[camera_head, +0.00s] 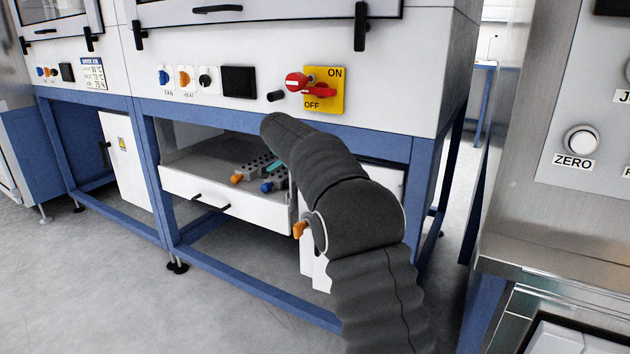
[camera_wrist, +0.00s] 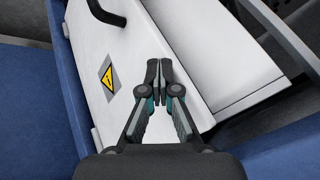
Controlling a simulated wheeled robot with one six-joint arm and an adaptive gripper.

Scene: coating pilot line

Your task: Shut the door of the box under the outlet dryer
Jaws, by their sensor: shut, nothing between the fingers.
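The white box door (camera_wrist: 105,85) fills the left of the wrist view, with a black handle (camera_wrist: 106,14) and a yellow warning sticker (camera_wrist: 108,78). Another white surface (camera_wrist: 215,45) lies to its right, at an angle to it; the door looks ajar, but I cannot tell how far. My gripper (camera_wrist: 158,70) is shut and empty, its tips over or beside the door's right part; contact is unclear. In the head view my dark-sleeved arm reaches under the right dryer and hides my gripper and most of the box (camera_head: 388,178).
A white drawer (camera_head: 225,203) holding grey blocks with orange and blue ends stands open left of my arm. Blue frame rails (camera_head: 262,290) cross below. A red-and-yellow ON/OFF switch (camera_head: 322,90) is above. A steel cabinet (camera_head: 560,230) stands at the right.

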